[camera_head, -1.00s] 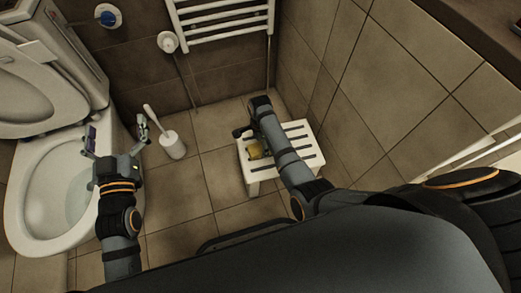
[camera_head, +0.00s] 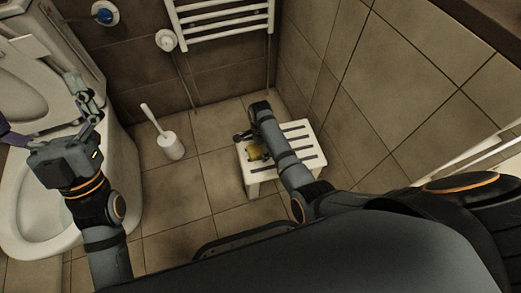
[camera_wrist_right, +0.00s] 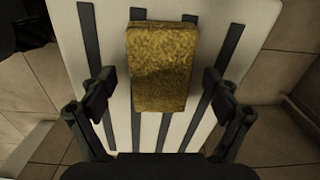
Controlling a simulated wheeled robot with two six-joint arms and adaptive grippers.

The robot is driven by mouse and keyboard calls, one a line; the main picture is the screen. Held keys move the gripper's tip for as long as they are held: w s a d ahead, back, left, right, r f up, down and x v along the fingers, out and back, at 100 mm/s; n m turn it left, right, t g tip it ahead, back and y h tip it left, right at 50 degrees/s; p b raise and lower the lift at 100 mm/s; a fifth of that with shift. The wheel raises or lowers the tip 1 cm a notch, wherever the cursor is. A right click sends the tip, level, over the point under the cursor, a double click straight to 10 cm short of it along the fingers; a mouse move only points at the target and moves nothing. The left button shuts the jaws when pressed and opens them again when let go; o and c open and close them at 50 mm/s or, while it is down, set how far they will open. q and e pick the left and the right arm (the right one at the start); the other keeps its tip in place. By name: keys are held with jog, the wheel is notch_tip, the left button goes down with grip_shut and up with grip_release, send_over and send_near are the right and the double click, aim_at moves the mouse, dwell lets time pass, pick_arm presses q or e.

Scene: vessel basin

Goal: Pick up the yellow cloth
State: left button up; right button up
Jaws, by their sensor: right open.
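The yellow cloth (camera_wrist_right: 160,68) is a thick, textured rectangular block lying on the white slatted stool (camera_head: 249,187). In the head view only a small part of the cloth (camera_head: 254,153) shows beside my right arm. My right gripper (camera_wrist_right: 160,97) is open, with one finger on each side of the cloth's lower part and a gap on both sides. It also shows in the head view (camera_head: 243,135) over the stool's left side. My left gripper (camera_head: 42,122) is open over the toilet, its fingers spread wide.
The toilet (camera_head: 122,190) stands at the left. A toilet brush in its white holder (camera_head: 171,147) stands on the floor between toilet and stool. A white towel rail (camera_head: 225,22) hangs on the back wall. The tiled wall rises right of the stool.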

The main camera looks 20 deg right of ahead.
jog(key=c, duration=1.1)
jog(key=shift+c, duration=0.2)
